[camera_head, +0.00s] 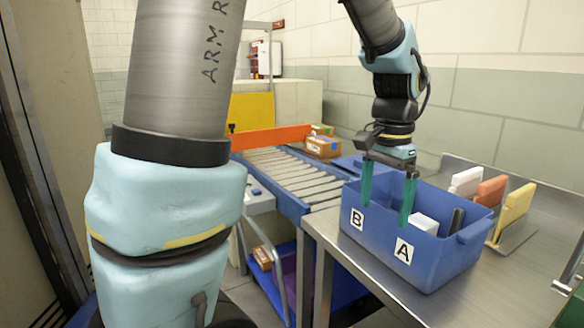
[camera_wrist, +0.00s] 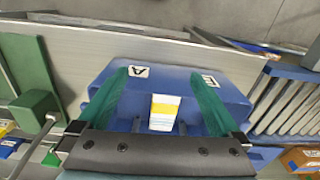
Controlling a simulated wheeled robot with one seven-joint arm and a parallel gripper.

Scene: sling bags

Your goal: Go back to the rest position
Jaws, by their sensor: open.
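My gripper (camera_head: 387,192) hangs over the blue bin with its two green fingers spread apart and nothing between them. In the wrist view my gripper (camera_wrist: 158,108) also shows open, with the bin below it. The blue bin (camera_head: 440,262) stands on the metal table and carries labels B and A on its near side. A white item (camera_head: 424,223) and a dark item (camera_head: 456,220) are inside it.
White, orange and yellow upright items (camera_head: 490,191) stand on the metal table (camera_head: 400,300) right of the bin. A roller conveyor (camera_head: 290,172) with cardboard boxes (camera_head: 322,146) lies left of it. A tiled wall (camera_head: 480,105) stands behind. A green block (camera_wrist: 35,112) shows in the wrist view.

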